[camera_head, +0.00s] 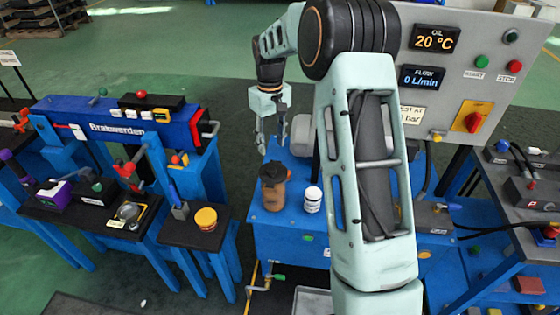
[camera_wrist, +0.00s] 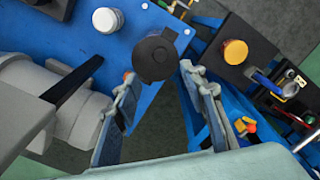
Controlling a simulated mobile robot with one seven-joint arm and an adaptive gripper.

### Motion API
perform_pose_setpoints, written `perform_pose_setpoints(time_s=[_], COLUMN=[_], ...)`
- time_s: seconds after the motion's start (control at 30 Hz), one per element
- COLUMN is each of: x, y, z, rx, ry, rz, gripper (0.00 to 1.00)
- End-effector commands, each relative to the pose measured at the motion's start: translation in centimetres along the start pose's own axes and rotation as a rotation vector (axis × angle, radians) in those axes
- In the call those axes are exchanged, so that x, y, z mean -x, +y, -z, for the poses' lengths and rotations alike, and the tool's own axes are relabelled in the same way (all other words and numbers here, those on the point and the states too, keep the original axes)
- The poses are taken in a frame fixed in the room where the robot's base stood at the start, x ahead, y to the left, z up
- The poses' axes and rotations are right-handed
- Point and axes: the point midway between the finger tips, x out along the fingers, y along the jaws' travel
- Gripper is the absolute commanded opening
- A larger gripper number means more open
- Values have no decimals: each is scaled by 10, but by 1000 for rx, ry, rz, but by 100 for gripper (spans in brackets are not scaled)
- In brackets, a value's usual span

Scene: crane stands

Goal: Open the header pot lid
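A brown pot (camera_head: 274,195) with a dark round lid (camera_head: 272,171) stands upright on the blue bench in the head view. I take it for the header pot, though I see no label naming it. In the wrist view its dark lid (camera_wrist: 155,57) appears from above, just beyond the fingertips. My gripper (camera_head: 271,142) hangs above and behind the pot in the head view, apart from it. In the wrist view my gripper (camera_wrist: 158,72) has its fingers spread, with nothing between them. The lid appears to sit on the pot.
A white-capped jar (camera_head: 312,198) stands close to the right of the pot. A yellow-lidded tub (camera_head: 206,219) sits on a black stand to the left. A grey control panel (camera_head: 470,75) rises behind on the right. A grey motor-like housing (camera_wrist: 75,110) lies left in the wrist view.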

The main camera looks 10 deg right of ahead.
Motion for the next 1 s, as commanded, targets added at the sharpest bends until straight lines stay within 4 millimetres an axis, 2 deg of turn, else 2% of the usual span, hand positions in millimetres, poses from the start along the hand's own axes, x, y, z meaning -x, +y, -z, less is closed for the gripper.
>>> perform_pose_setpoints(time_s=[0.3,0.5,0.7,0.97,1.0], x=[-58,-88,-100,-101,-101], y=[-1,0,0,0,0], z=[-2,-1,0,0,0], rx=[2,1,1,1,1], ry=[-5,-2,-1,0,0], rz=[1,-1,-2,-2,-2], gripper=[39,39,39,39,34])
